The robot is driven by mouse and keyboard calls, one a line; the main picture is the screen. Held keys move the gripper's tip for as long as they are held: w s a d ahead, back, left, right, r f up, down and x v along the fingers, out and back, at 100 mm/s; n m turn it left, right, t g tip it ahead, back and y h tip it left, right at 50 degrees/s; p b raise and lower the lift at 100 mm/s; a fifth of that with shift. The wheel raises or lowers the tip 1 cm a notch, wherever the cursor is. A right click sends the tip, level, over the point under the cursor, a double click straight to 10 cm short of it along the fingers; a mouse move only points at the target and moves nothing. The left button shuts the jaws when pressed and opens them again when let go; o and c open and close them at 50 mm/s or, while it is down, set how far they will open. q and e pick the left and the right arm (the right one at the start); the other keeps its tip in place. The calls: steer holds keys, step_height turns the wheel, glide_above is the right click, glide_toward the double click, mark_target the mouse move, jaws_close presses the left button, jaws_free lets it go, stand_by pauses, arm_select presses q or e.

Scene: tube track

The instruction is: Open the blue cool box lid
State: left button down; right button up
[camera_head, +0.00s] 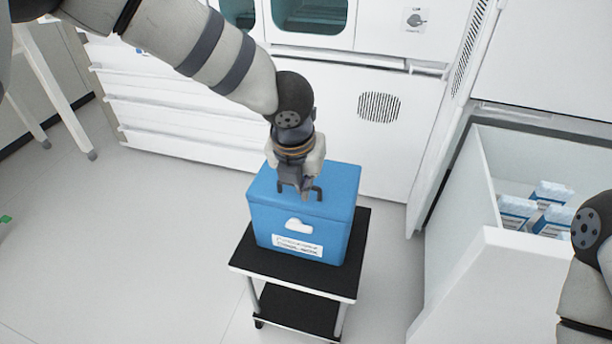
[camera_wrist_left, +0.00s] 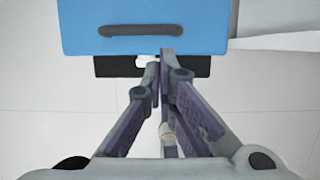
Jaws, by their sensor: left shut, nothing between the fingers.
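The blue cool box (camera_head: 285,229) stands on a small black-topped cart, with its lid (camera_head: 338,183) down. A dark bar handle (camera_head: 319,190) is on top of the lid. The handle also shows in the wrist view (camera_wrist_left: 140,30), on the box's blue top. My left gripper (camera_head: 305,192) is shut and empty, pointing down over the lid at the handle. In the wrist view its closed fingertips (camera_wrist_left: 162,62) lie below the handle in the picture, apart from it. I cannot tell their height above the lid. My right gripper is out of view.
The cart (camera_head: 357,245) has a black top and a lower shelf. White cabinets stand close behind it. At right an open white chest (camera_head: 480,262) holds blue-and-white packs (camera_head: 552,191); my right arm is near it.

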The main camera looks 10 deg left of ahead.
mark_target(307, 204)
arm_select(q)
steer(key=x, duration=0.5)
steer(key=shift+w+a+f+b, duration=0.1)
steer(key=shift+w+f+b, duration=0.05)
steer(key=shift+f+b, duration=0.15)
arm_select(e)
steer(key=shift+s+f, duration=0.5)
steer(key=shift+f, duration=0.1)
arm_select(q)
steer(key=shift+r, duration=0.15)
